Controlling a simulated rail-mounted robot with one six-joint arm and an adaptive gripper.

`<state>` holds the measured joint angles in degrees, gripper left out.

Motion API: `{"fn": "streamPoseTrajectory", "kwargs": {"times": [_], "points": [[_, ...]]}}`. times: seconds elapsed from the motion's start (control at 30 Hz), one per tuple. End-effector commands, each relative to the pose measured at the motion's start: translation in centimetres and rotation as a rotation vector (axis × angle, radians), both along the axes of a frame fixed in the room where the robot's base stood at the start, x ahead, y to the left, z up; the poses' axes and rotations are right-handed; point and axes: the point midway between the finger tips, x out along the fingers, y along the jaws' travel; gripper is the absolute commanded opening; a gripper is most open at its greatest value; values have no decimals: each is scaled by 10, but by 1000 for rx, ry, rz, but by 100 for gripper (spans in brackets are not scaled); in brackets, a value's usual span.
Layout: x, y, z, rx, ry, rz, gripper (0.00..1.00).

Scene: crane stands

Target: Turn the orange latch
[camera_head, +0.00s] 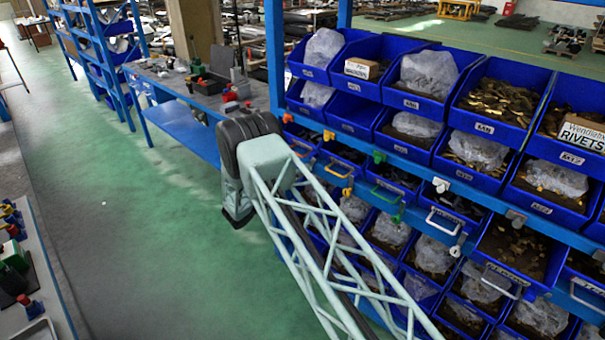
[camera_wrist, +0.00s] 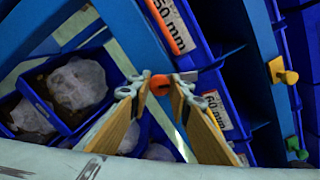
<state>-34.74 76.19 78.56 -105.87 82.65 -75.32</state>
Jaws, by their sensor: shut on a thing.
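The orange latch (camera_wrist: 160,84) is a small orange-red knob on a blue rack beam, in the middle of the wrist view. My gripper (camera_wrist: 158,88) has its two wood-coloured fingers closed around it, tips on either side. The fingers and the grey fingertips hide part of the latch. In the head view my arm crosses the rack front and my gripper is hidden. A small orange piece (camera_head: 287,118) shows on the rack beam just right of my arm there.
A yellow latch (camera_wrist: 288,76) and a green latch (camera_wrist: 296,145) sit farther along to the right in the wrist view. Blue bins (camera_wrist: 60,125) with bagged parts lie close to the left. The green floor (camera_head: 130,220) left of the rack is clear.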

Motion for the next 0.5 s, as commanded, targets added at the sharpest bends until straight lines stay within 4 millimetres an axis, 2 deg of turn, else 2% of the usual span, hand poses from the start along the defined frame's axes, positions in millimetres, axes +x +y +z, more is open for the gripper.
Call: {"fn": "streamPoseTrajectory", "kwargs": {"times": [0.5], "points": [[0,0,-1,-266,207,-1,8]]}}
